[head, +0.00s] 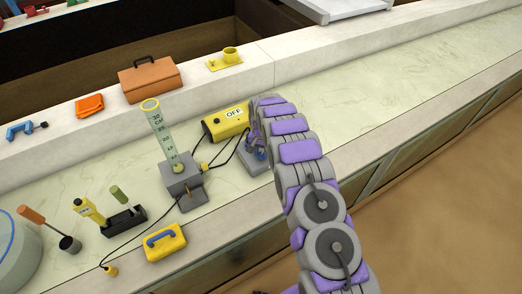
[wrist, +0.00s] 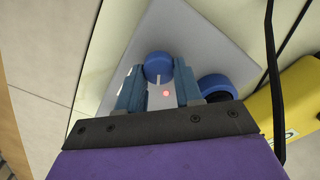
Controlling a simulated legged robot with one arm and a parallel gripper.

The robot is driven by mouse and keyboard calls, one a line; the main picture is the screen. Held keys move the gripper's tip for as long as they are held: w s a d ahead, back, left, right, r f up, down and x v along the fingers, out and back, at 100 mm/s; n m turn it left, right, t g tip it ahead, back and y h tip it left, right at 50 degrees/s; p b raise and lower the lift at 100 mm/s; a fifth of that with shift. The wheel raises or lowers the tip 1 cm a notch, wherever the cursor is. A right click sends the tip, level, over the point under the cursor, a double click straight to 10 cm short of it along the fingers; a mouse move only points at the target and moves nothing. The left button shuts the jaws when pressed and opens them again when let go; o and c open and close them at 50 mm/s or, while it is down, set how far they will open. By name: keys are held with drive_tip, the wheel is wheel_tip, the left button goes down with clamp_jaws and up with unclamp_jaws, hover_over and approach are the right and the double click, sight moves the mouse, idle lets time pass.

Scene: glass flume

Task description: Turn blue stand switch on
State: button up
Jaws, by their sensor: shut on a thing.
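The blue stand switch is a blue round knob (wrist: 158,66) with a white pointer mark, on a light grey plate (wrist: 205,40) in the wrist view. A small red light (wrist: 166,93) glows on the plate below the knob. My gripper (wrist: 159,72) has its two blue-grey fingers on either side of the knob and is shut on it. A second, darker blue round part (wrist: 217,88) sits to the right. In the head view the grey stand (head: 252,163) is partly hidden by my arm, and my gripper (head: 258,150) is over it.
A yellow box (head: 228,123) reading "OFF" stands left of the stand, with black cables nearby. A grey stand with a clear graduated cylinder (head: 158,130) is further left. An orange toolbox (head: 147,79) sits on the back ledge. The bench right of my arm is clear.

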sight(261, 153)
drive_tip(key=m+p, duration=0.1)
drive_tip(key=m, duration=0.4)
drive_tip(key=shift+s+f+p, duration=0.1)
drive_tip(key=shift+s+p, duration=0.05)
drive_tip(key=shift+p, duration=0.2)
drive_tip(key=shift+m, duration=0.4)
drive_tip(key=o, duration=1)
drive_tip(key=shift+a, duration=0.1)
drive_tip(key=shift+o, duration=0.2)
drive_tip(key=shift+r, duration=0.2)
drive_tip(key=shift+r, duration=0.25)
wheel_tip(261, 153, up, 16)
drive_tip(key=p, duration=0.1)
drive_tip(key=shift+r, duration=0.2)
